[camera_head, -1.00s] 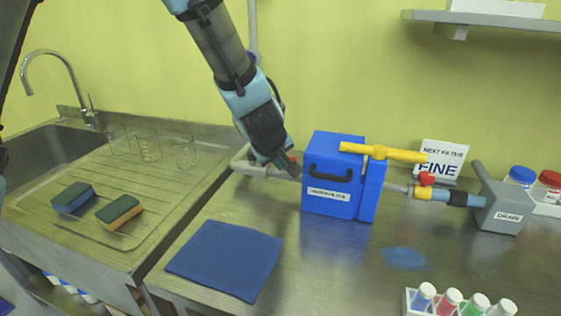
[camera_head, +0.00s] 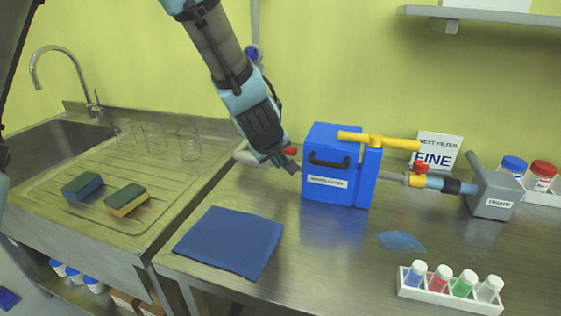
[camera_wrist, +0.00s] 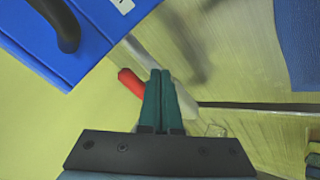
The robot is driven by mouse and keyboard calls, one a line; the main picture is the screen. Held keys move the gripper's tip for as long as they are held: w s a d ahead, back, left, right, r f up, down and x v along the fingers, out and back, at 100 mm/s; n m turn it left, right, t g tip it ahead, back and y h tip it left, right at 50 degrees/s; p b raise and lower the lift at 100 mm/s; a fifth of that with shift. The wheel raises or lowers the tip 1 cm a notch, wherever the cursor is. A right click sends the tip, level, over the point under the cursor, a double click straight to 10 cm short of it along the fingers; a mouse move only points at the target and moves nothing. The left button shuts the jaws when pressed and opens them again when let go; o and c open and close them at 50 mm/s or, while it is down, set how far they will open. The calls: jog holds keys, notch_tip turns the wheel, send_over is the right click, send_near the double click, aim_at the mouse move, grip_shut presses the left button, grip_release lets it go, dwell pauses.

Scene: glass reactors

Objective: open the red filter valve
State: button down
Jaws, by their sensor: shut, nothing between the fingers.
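My gripper (camera_head: 291,167) is shut and empty, at the pipe just left of the blue filter housing (camera_head: 340,190). In the wrist view, its two green fingers (camera_wrist: 161,76) lie together beside a red valve handle (camera_wrist: 131,82). That handle (camera_head: 290,151) shows just above the fingertips in the head view. I cannot tell whether the fingers touch it. The pale pipe (camera_wrist: 150,62) passes behind the fingers. A second red handle (camera_head: 421,167) sits on the pipe right of the housing.
A grey drain box (camera_head: 493,195) stands at right, before a "NEXT FILTER FINE" sign (camera_head: 437,150). A rack (camera_head: 450,290) of several vials is at front right. Sink and sponges (camera_head: 82,186) are left.

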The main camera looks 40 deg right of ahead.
jog(key=s+a+r+p, duration=0.3)
jog(key=s+r, duration=0.3)
jog(key=r, duration=0.1)
jog(key=shift+r+p, duration=0.35)
jog(key=shift+r, duration=0.05)
dwell(0.4)
jog(key=w+a+f+y+b, duration=0.1)
jog(key=w+a, duration=0.7)
jog(key=a, duration=0.2)
jog(key=w+a+y, duration=0.2)
jog(key=w+a, duration=0.5)
jog(key=a, duration=0.3)
jog(key=s+a+f+n+g+y, duration=0.1)
jog(key=s+a+f+g+y, duration=0.1)
jog(key=a, duration=2.5)
jog(key=shift+a+n+g+y+b, duration=0.15)
jog(key=shift+n+g+y+b, duration=0.2)
jog(key=shift+y, duration=0.35)
